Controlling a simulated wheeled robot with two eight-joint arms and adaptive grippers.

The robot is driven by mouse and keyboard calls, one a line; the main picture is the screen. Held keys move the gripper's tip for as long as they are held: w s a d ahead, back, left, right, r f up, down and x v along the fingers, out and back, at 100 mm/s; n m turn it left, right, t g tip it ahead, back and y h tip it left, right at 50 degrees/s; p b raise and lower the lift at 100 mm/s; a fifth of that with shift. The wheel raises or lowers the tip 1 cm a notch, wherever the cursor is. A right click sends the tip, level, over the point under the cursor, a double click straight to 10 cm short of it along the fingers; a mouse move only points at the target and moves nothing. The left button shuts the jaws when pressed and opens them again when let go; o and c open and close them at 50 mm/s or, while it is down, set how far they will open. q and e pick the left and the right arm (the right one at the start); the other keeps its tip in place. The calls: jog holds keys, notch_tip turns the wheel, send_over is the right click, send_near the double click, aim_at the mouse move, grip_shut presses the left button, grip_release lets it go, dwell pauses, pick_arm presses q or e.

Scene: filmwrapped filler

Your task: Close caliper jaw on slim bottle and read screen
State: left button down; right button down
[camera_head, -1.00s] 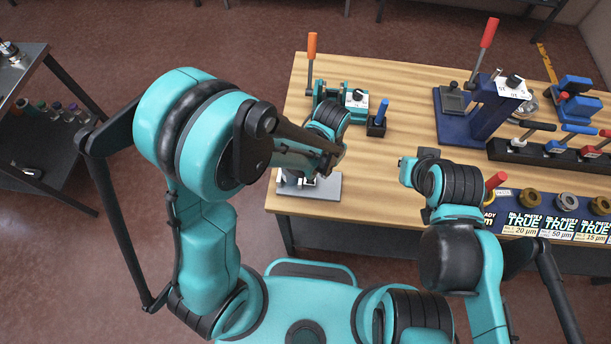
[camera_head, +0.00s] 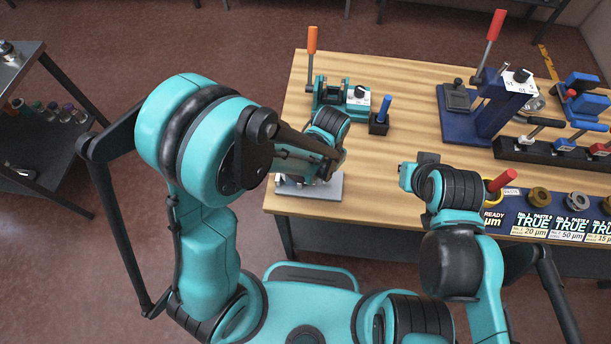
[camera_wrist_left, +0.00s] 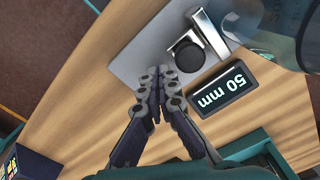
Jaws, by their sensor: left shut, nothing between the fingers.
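In the left wrist view, the caliper has a black round knob (camera_wrist_left: 188,54), a bright metal jaw block (camera_wrist_left: 213,32) and a black screen (camera_wrist_left: 222,91) reading "50 mm". It stands on a grey plate (camera_wrist_left: 140,62). My left gripper (camera_wrist_left: 159,73) is shut and empty above the plate, left of the knob. A greyish, see-through rounded body with faint lettering (camera_wrist_left: 275,22), possibly the slim bottle, is cut off at the upper right. In the head view, my left arm hides most of the caliper; part of its plate (camera_head: 328,190) shows. My right gripper's fingers do not show.
On the wooden table (camera_head: 400,105) stand a teal device with an orange lever (camera_head: 330,95), a small black block with a blue handle (camera_head: 379,121) and a blue press with a red lever (camera_head: 485,105). A labelled ring stand (camera_head: 550,227) lies at right.

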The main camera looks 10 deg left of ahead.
pick_arm(q)
jog(key=shift+f, duration=0.2)
jog(key=shift+a, duration=0.6)
dwell(0.8)
jog(key=shift+d, duration=0.15)
jog(key=shift+d, duration=0.15)
jog(key=shift+d+r, duration=0.1)
jog(key=shift+d, duration=0.15)
notch_tip(320, 180, up, 6)
jog(key=p, duration=0.3)
jog(key=shift+p, duration=0.3)
dwell(0.6)
